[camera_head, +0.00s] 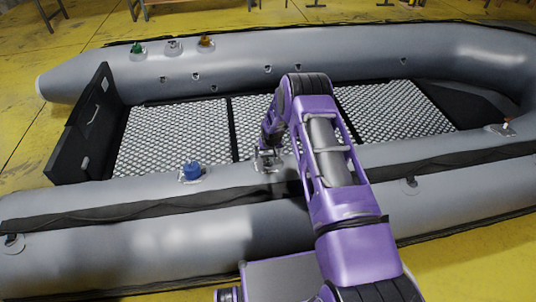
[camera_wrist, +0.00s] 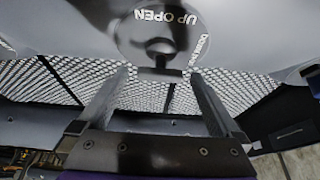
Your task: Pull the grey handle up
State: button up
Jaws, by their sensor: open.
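In the wrist view, a dark grey handle (camera_wrist: 160,48) stands on a round plate (camera_wrist: 128,40) on the boat's tube. The plate carries the words "UP OPEN" and a partly visible "DOWN". My gripper (camera_wrist: 160,74) is open, its two fingers apart on either side of the handle's lower end. I cannot tell whether they touch it. In the head view my gripper (camera_head: 268,160) is at the near tube's upper edge, and it and my arm largely hide the handle.
The grey inflatable boat (camera_head: 110,250) has a metal mesh floor (camera_head: 170,138). A blue valve knob (camera_head: 191,171) sits left of my gripper. Green (camera_head: 137,47), grey (camera_head: 173,46) and orange (camera_head: 206,41) knobs are on the far tube. Another fitting (camera_head: 506,128) is at right.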

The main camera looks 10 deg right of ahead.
jog(key=shift+c, duration=0.3)
grip_shut()
dwell(0.3)
